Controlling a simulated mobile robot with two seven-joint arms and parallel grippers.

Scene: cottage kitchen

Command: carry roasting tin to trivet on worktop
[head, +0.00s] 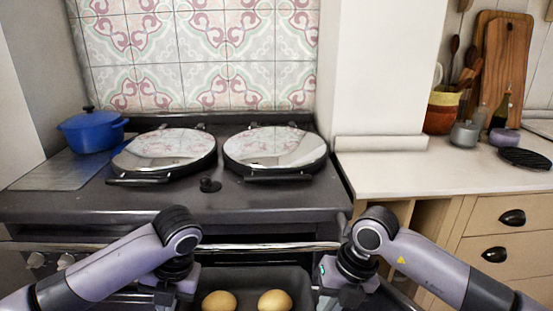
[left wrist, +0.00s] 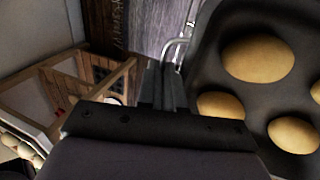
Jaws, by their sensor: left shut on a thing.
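The dark roasting tin (head: 250,277) is at the bottom of the head view, in front of the range, with its lower part cut off. Potatoes (head: 274,300) lie in it; several show in the left wrist view (left wrist: 258,59). My left gripper (head: 172,296) is at the tin's left end; in the left wrist view its fingers (left wrist: 164,84) are shut at the tin's wire handle (left wrist: 172,48). My right gripper (head: 332,296) is at the tin's right end; its fingertips are unclear. The black round trivet (head: 524,158) lies on the worktop (head: 400,172) at the right.
The range (head: 90,203) has two shut chrome lids (head: 275,148) and a blue pot (head: 92,131). A rail (head: 265,246) runs along its front. A utensil crock (head: 441,112), grey jar (head: 463,135) and boards (head: 503,60) stand behind the trivet. The worktop's left part is clear.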

